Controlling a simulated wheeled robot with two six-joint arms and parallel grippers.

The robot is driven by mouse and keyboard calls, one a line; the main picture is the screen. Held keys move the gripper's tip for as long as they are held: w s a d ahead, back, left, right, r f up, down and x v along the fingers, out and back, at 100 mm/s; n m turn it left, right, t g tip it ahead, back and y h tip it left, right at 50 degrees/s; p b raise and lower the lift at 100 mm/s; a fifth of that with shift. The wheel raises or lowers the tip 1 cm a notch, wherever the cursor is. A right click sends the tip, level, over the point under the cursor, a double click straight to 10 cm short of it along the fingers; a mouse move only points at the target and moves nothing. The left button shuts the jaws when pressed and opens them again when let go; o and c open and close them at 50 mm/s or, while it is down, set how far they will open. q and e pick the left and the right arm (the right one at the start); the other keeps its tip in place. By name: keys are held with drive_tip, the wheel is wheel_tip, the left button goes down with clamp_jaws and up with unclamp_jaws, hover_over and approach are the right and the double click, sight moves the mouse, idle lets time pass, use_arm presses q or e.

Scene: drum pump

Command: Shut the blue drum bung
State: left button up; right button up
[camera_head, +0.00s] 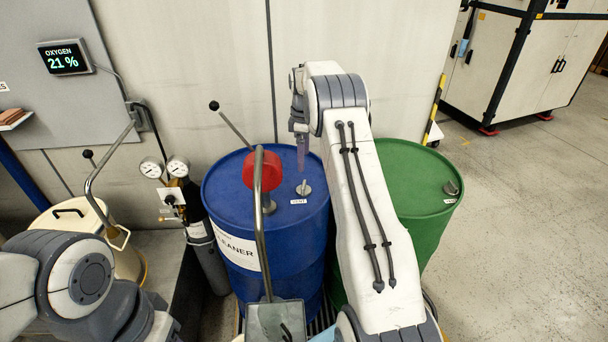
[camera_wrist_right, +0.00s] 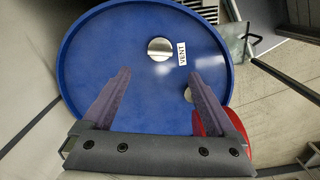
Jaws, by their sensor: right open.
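The blue drum (camera_head: 222,185) stands upright at the middle of the head view; its blue lid (camera_wrist_right: 100,40) fills much of the right wrist view. A small metal bung (camera_head: 303,187) sits on its lid beside a VENT label. It shows as a silver disc (camera_wrist_right: 161,49) in the wrist view, just beyond the fingertips. My right gripper (camera_head: 302,155) points down over the lid near the bung. In the wrist view its fingers (camera_wrist_right: 160,75) are apart with nothing between them. My left arm shows at lower left; its gripper is not visible.
A red pump head (camera_head: 262,170) with a metal pipe and lever rises from the blue drum, left of the bung. A green drum (camera_head: 405,165) stands to the right, partly behind my right arm. Gauges (camera_head: 165,168) and a beige can (camera_head: 75,217) are at left.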

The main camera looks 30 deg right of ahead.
sight(304, 184)
wheel_tip(304, 184, down, 9)
drive_tip(key=p, duration=0.3)
drive_tip(key=shift+f, duration=0.7)
drive_tip(key=c, duration=1.4)
